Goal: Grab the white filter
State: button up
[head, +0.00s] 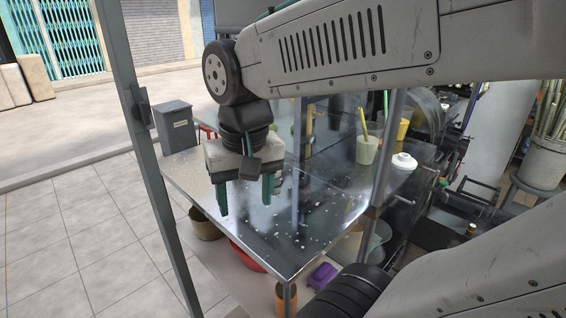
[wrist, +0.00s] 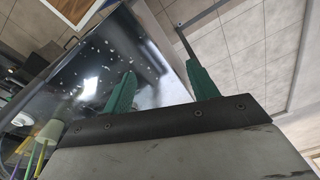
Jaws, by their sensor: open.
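A small white round piece with a knob-like top, which looks like the white filter (head: 403,162), sits on the metal table at its right side, beyond the post. My gripper (head: 245,203) is open and empty, with green fingers pointing down over the left part of the table, well to the left of the white piece. In the wrist view my gripper (wrist: 160,72) shows two green fingers spread apart with nothing between them. A small white shape (wrist: 22,119) at the left edge there may be the same piece; I cannot tell.
The shiny metal table (head: 290,250) has scattered white specks. A pale green cup with a yellow straw (head: 366,150) and a yellow cup (head: 404,128) stand near the white piece. A grey box (head: 176,127) stands at the back left. Metal posts (head: 150,170) rise at the table's edges.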

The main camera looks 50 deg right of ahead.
jog(key=w+d+f+m, duration=0.1)
jog(key=w+d+m, duration=0.5)
jog(key=d+m, duration=0.2)
jog(key=w+d+f+m, duration=0.2)
jog(key=w+d+m, duration=0.4)
jog(key=d+m, duration=0.2)
jog(key=w+d+f+m+g, duration=0.1)
jog(key=w+d+f+m, duration=0.1)
jog(key=w+d+m, duration=0.4)
jog(key=shift+d+f+m, duration=0.15)
jog(key=shift+d+m, duration=0.55)
jog(key=shift+d, duration=0.35)
jog(key=shift+d+f+m, duration=0.1)
jog(key=shift+d+m, duration=0.6)
jog(key=shift+d, duration=0.35)
notch_tip(320, 180, down, 7)
jog(key=shift+d+f, duration=0.1)
jog(key=shift+d, duration=0.05)
jog(key=shift+f, duration=0.3)
jog(key=c, duration=0.9)
